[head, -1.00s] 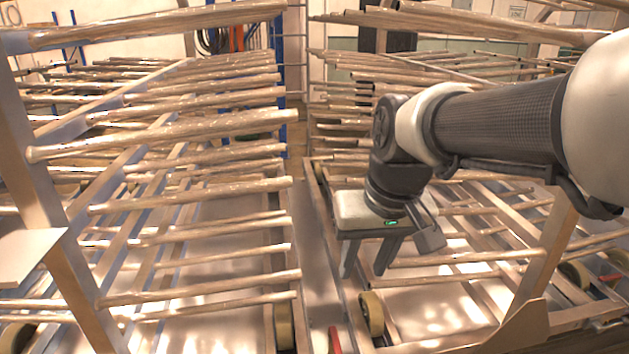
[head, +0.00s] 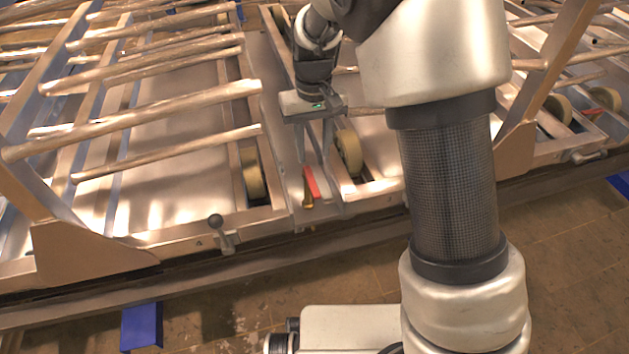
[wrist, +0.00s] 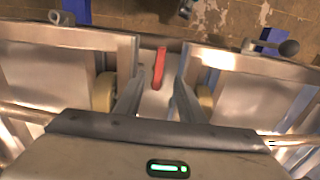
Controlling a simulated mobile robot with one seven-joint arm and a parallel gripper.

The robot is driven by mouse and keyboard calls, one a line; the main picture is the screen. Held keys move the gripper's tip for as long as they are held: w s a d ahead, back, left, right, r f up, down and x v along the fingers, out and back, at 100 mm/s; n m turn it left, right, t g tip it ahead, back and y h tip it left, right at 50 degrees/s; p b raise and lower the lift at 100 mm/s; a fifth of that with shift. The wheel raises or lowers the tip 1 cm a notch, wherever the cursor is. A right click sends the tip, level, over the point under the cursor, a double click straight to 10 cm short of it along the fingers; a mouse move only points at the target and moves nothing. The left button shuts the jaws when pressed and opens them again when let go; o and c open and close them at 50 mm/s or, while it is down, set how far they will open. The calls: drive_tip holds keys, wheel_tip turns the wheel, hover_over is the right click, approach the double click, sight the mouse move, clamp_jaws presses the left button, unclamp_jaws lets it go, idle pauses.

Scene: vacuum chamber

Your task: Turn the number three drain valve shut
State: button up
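A valve with a red lever handle (head: 311,182) and a brass-coloured body (head: 308,203) sits at the front edge of the frame, in the gap between two racks. No number is legible on it. The red handle (wrist: 159,68) also shows in the wrist view, pointing roughly along the gap. My gripper (head: 314,154) points down above this gap, its fingers apart and empty. In the wrist view, my gripper (wrist: 158,88) has one finger on each side of the handle's line, with the handle ahead of the tips; I see no contact.
Cream wheels stand on both sides of the gap, left (head: 253,173) and right (head: 348,152). Tube racks (head: 150,115) flank it. A second red handle (head: 605,98) lies far right.

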sight(314, 187)
wheel_tip(314, 187, down, 11)
drive_tip(key=b, duration=0.2)
drive_tip(key=shift+f+b, duration=0.1)
drive_tip(key=shift+b, duration=0.25)
clamp_jaws()
